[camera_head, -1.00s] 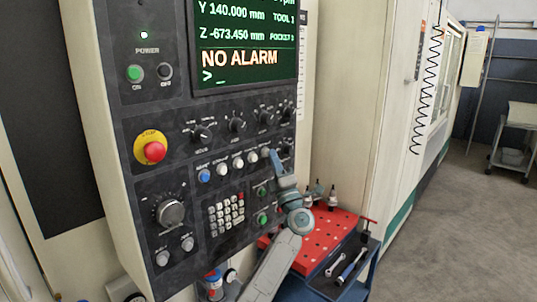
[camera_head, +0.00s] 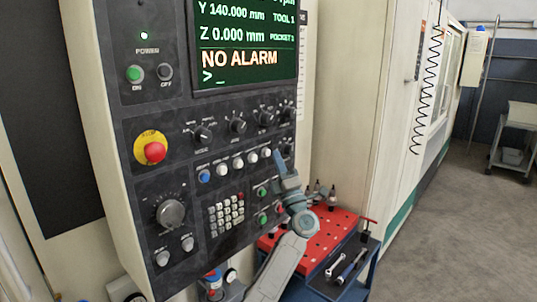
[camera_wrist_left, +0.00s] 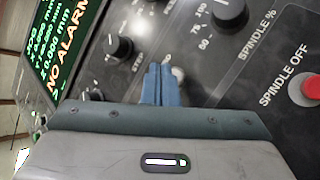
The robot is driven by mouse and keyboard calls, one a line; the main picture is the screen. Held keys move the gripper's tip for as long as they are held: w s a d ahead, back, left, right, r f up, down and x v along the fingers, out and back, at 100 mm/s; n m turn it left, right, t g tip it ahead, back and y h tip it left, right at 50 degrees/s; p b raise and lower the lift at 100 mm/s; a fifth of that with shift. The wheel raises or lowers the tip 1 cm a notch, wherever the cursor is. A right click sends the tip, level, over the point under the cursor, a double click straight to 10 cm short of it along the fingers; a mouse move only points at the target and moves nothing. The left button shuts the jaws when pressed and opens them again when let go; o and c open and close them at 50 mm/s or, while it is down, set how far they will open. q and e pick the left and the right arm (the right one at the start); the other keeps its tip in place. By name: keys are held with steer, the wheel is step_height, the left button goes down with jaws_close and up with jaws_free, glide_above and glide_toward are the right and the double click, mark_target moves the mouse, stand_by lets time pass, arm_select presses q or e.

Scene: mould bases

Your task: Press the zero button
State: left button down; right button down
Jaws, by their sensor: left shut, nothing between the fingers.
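The dark machine control panel (camera_head: 180,125) has a row of round push buttons, one blue (camera_head: 204,175) and several white. The white button (camera_head: 266,153) at the right end of the row is nearest my left gripper (camera_head: 278,156). The small labels are too blurred to tell which is zero. My left gripper is shut and empty, its blue fingertips just right of that button. In the left wrist view the closed fingers (camera_wrist_left: 161,84) point at the panel, and a pale button (camera_wrist_left: 178,74) shows partly behind their tips. Contact cannot be told. The screen (camera_head: 245,40) reads Z 0.000 mm and NO ALARM.
A red emergency stop (camera_head: 155,151), knobs, a keypad (camera_head: 226,214) and green buttons crowd the panel. A red-topped tool cart (camera_head: 325,240) stands below right, with tool holders and wrenches. Open floor (camera_head: 460,230) lies to the right.

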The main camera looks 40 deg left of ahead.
arm_select(q)
steer(key=shift+t, duration=0.3)
steer(key=shift+s+d, duration=0.2)
steer(key=shift+d, duration=2.3)
steer(key=shift+f, duration=0.1)
